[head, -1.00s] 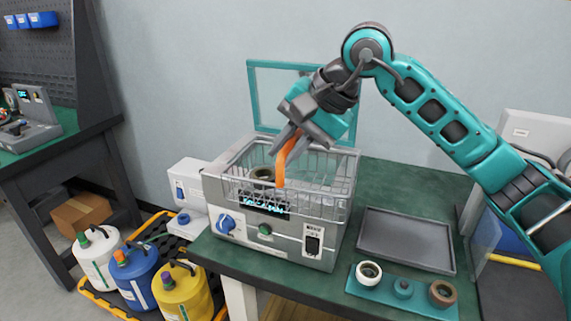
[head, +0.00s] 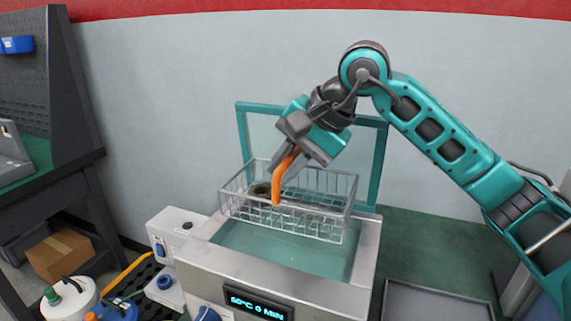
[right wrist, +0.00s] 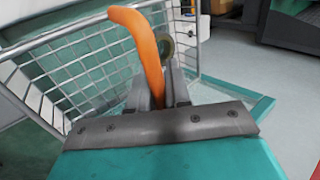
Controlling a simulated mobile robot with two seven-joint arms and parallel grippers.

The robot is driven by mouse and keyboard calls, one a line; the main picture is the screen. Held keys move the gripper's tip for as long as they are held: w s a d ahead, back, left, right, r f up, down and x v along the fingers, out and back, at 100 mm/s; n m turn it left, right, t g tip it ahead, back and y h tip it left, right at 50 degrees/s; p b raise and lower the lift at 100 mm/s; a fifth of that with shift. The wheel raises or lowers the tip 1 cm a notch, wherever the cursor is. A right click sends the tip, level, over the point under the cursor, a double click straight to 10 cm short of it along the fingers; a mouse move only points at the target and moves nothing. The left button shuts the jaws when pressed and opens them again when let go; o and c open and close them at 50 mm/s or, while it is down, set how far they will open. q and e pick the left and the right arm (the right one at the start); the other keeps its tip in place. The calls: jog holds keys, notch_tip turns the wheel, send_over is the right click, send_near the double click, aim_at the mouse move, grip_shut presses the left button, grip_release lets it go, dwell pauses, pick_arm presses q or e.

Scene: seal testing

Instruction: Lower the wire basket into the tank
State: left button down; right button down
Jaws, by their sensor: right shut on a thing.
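The wire basket (head: 335,225) hangs over the tank (head: 345,306), its underside appearing above the pale green liquid; the exact gap is hard to judge. A dark olive ring (head: 261,190) lies inside it, and the ring also shows in the right wrist view (right wrist: 166,47). My right gripper (head: 286,168) is shut on the basket's orange handle (head: 277,188). In the right wrist view, the handle (right wrist: 146,48) rises between the fingers (right wrist: 165,90), with the basket mesh (right wrist: 85,75) beyond. My left gripper is not in view.
The tank's teal-framed clear lid (head: 243,135) stands open behind the basket. A white unit (head: 172,227) stands left of the tank. A grey tray (head: 430,305) lies at the right on the green bench (head: 430,235). Jugs (head: 70,300) stand on the floor at lower left.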

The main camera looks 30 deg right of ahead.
jog(key=shift+f, duration=0.2)
notch_tip(320, 180, down, 4)
jog(key=b, duration=0.3)
jog(key=shift+r, duration=0.25)
jog(key=shift+f, duration=0.15)
jog(key=shift+w, duration=0.1)
dwell(0.5)
